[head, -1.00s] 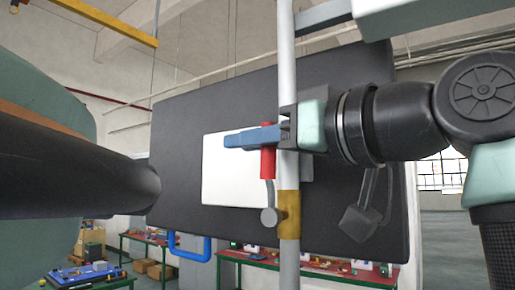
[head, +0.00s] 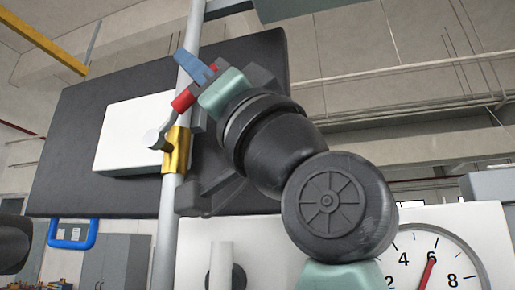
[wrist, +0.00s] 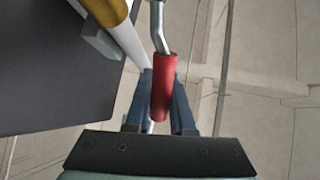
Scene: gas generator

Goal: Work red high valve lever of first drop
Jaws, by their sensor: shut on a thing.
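The red valve lever (head: 183,101) joins by a bent grey rod to a brass valve (head: 176,150) on a light upright pipe (head: 165,225). The lever rises from the valve and tilts to the right in the head view. My gripper (head: 194,68) has its blue fingers at the lever's upper part, in front of the pipe. In the wrist view the red grip (wrist: 163,85) lies between the two blue fingers (wrist: 162,100), which are shut on it. Part of the lever is hidden by the gripper.
A dark panel with a white box (head: 125,135) stands behind the pipe. A blue handle (head: 73,234) is at the lower left. A white gauge with a red needle (head: 426,272) is at the lower right, beside my arm. A yellow beam (head: 40,38) is at the upper left.

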